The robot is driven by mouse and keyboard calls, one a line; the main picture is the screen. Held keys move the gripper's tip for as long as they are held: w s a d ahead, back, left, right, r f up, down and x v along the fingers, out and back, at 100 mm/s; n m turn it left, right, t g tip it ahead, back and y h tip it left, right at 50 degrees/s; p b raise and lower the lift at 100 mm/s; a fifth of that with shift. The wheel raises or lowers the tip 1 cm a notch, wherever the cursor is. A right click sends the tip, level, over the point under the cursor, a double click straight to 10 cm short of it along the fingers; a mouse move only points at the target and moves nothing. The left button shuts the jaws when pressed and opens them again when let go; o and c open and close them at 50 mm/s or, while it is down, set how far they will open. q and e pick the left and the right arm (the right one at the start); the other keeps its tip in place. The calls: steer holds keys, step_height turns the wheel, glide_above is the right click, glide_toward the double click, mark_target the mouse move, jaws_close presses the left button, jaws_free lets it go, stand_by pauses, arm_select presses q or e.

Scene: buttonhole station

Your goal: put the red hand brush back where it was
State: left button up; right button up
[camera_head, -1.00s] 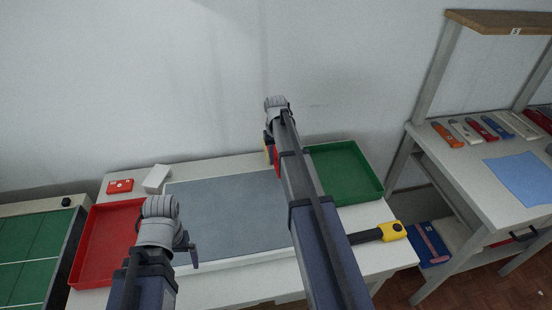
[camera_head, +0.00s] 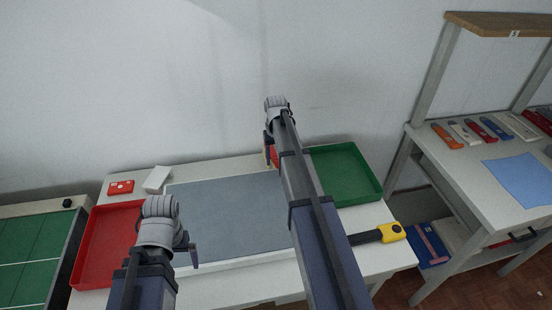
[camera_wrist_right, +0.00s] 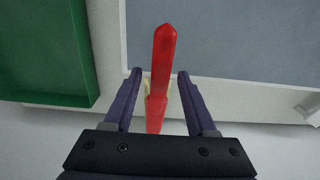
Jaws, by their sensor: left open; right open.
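The red hand brush (camera_wrist_right: 163,60) stands between the two fingers of my right gripper (camera_wrist_right: 159,76) in the right wrist view. A pale strip, perhaps bristles, shows along its left side. The fingers are open, with a visible gap on each side of the brush. In the head view only a bit of the red brush (camera_head: 273,154) shows beside my right gripper (camera_head: 267,146), at the back edge of the table; my right arm hides the rest. My left gripper (camera_head: 193,250) is open and empty, near the red tray and the grey mat.
A grey mat (camera_head: 225,210) covers the table's middle. A red tray (camera_head: 80,270) is at left, a green tray (camera_head: 375,182) at right. A red box (camera_head: 120,186) and white block (camera_head: 157,178) stand at back left. A yellow-black tool (camera_head: 392,232) lies at front right.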

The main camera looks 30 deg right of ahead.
step_height(320, 180, up, 12)
steer(key=p, duration=1.1)
steer(key=shift+p, duration=0.3)
steer(key=shift+w+r, duration=0.1)
steer(key=s+a+n, duration=0.3)
steer(key=s+a, duration=0.9)
steer(key=a, duration=0.2)
steer(key=s+a+n+h, duration=0.1)
steer(key=s+a+n, duration=0.2)
steer(key=s+a, duration=1)
steer(key=shift+a+n, duration=0.4)
steer(key=shift+a, duration=0.7)
